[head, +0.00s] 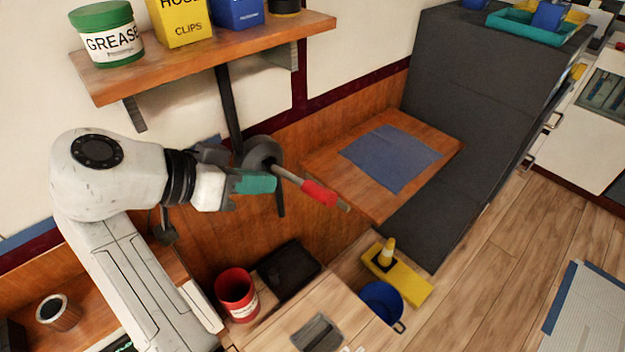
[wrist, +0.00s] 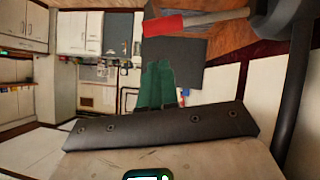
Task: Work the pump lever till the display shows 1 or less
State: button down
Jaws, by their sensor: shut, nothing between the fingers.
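The pump lever (head: 318,192) is a metal rod with a red grip. It runs from a dark round hub (head: 262,154) on the wall, slanting down to the right in the head view. My gripper (head: 272,183), with teal fingers, is shut and empty; in the head view it is just left of the rod, and contact cannot be told. In the wrist view the red grip (wrist: 165,25) lies above my closed fingertips (wrist: 157,68), apart from them in the picture. A small green-lit screen shows only in part at the lower left edge of the head view; no number is readable.
A wooden shelf (head: 215,55) with a grease tub (head: 108,42) and boxes hangs above my arm. A red bucket (head: 237,294), a black box (head: 288,271) and a blue bucket (head: 381,301) stand below. A blue mat (head: 391,157) lies right of the lever.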

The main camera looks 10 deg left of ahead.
aim_at(307, 186)
jog(key=p+x, duration=0.1)
jog(key=x, duration=0.9)
jog(key=shift+d+f+p, duration=0.1)
jog(key=shift+p, duration=0.2)
jog(key=shift+f, duration=0.1)
